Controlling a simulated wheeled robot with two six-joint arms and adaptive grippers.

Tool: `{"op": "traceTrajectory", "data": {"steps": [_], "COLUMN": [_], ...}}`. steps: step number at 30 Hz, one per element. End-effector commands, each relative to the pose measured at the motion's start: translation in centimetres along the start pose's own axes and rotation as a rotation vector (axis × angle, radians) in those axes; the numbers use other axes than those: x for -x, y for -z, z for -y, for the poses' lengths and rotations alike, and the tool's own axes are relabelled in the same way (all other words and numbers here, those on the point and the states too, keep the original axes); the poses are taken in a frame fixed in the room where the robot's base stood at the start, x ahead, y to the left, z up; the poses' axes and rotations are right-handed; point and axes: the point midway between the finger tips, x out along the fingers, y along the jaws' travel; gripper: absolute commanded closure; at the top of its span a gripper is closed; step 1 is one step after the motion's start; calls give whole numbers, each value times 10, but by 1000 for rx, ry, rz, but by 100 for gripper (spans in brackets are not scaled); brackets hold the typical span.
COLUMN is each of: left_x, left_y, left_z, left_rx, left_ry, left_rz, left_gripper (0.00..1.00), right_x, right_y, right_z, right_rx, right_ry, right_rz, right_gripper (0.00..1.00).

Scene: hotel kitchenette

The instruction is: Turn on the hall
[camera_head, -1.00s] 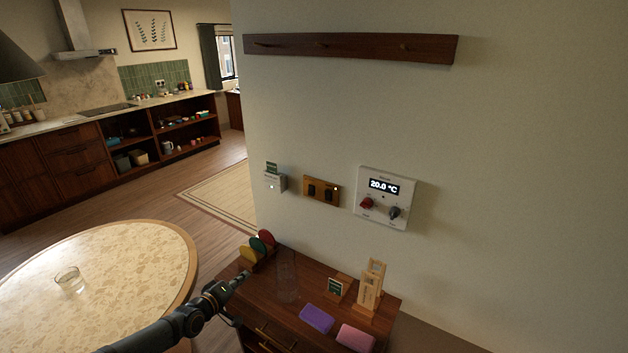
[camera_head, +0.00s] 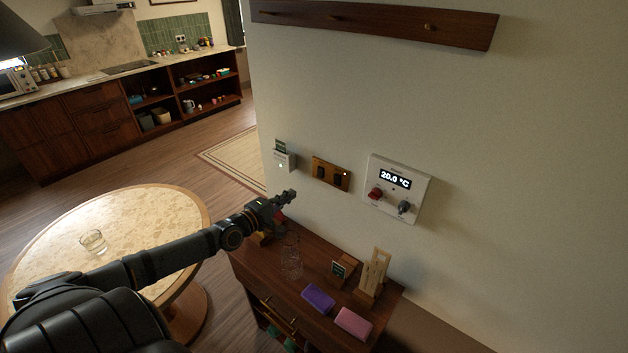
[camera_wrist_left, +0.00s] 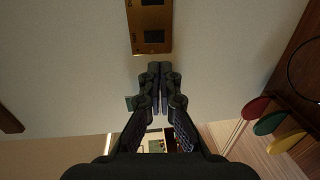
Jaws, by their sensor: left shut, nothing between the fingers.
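A wooden switch plate (camera_head: 320,184) with two dark rockers is on the wall, and a small light glows at its upper right. I cannot read any labels on it. It also shows at the top of the left wrist view (camera_wrist_left: 137,30), just beyond my fingertips. My left gripper (camera_head: 292,194) is shut and empty, below and left of the plate in the head view. In the wrist view its closed fingers (camera_wrist_left: 160,70) point at the plate's near end, and a gap seems to remain. My right gripper is not in view.
A white card-switch box (camera_head: 287,163) is left of the plate, and a thermostat panel (camera_head: 410,172) reading 20.0 °C is right of it. Below, a wooden cabinet (camera_head: 300,285) carries a clear glass, purple (camera_head: 318,298) and pink (camera_head: 354,322) blocks and a wooden stand (camera_head: 374,272).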

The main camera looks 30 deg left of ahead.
Motion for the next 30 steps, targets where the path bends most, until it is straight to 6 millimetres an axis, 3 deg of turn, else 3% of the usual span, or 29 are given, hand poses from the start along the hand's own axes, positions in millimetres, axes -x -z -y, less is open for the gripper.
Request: {"op": "traceTrajectory", "data": {"steps": [3, 9, 18, 24, 30], "left_x": [-13, -60, -111, -126, -128], "left_y": [0, 1, 0, 1, 1], "left_z": [-1, 12, 10, 6, 3], "left_rx": [7, 5, 3, 2, 0], "left_ry": [3, 0, 3, 6, 9], "left_rz": [-10, -9, -7, -8, -7], "left_gripper": [100, 100, 100, 100, 100], "right_x": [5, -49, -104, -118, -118], "right_y": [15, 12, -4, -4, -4], "right_z": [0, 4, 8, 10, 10], "right_rx": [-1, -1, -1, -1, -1], "right_ry": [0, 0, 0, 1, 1], "right_rz": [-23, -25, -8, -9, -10], "right_gripper": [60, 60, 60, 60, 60]}}
